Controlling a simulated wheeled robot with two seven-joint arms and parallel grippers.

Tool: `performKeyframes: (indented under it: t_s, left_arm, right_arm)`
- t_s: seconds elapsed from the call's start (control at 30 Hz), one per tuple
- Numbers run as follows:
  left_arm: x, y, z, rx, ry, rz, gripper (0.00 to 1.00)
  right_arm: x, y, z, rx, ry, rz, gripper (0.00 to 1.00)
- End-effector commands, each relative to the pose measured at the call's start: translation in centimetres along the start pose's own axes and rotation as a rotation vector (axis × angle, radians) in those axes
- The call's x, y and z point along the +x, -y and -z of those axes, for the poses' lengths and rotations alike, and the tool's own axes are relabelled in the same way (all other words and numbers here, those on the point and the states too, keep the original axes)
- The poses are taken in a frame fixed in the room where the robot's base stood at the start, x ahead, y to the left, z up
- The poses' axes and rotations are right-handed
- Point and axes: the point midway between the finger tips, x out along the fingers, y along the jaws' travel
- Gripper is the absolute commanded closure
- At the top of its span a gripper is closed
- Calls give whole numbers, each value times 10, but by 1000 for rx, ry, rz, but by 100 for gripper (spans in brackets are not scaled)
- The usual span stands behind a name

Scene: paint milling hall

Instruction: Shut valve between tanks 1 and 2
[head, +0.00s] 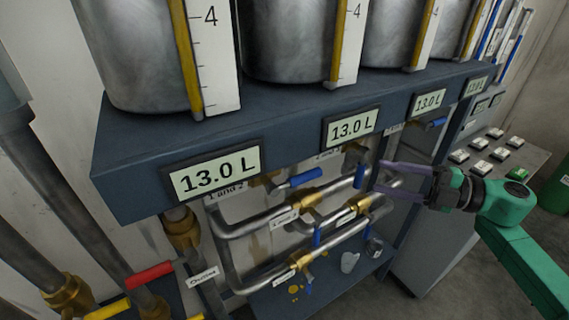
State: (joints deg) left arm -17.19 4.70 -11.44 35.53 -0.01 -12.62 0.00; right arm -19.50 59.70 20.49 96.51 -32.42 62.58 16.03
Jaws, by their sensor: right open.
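A label reading "1 and 2" (226,191) sits under the front edge of the blue tank shelf, below the first level display. To its right, a valve with a blue lever (307,178) shows; the lever lies roughly level, and its body is partly hidden by the shelf and display. I cannot tell for certain which lever belongs to the label. My right gripper (382,178) comes in from the right with its purple fingers apart. It is empty in the picture, to the right of the blue lever and near the pipe ends. My left gripper is out of view.
Several steel tanks stand on the blue shelf (140,150), with displays (213,176) reading 13.0 L. Below run steel pipes (330,205) with brass valves and hanging blue levers (361,176). A red lever (149,274) is at lower left. A button console (505,165) stands right.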

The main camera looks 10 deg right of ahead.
Motion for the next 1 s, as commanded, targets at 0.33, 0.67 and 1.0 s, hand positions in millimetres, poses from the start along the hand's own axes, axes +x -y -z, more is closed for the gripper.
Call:
performKeyframes:
  t_s: [0.33, 0.67, 1.0]
  left_arm:
    - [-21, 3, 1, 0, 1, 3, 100]
    - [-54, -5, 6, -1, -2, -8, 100]
    - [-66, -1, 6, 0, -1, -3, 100]
  right_arm:
    - [44, -16, 53, -99, -148, 117, 44]
    - [120, -12, 62, -97, -143, 106, 44]
    - [157, 2, 66, -96, -141, 112, 44]
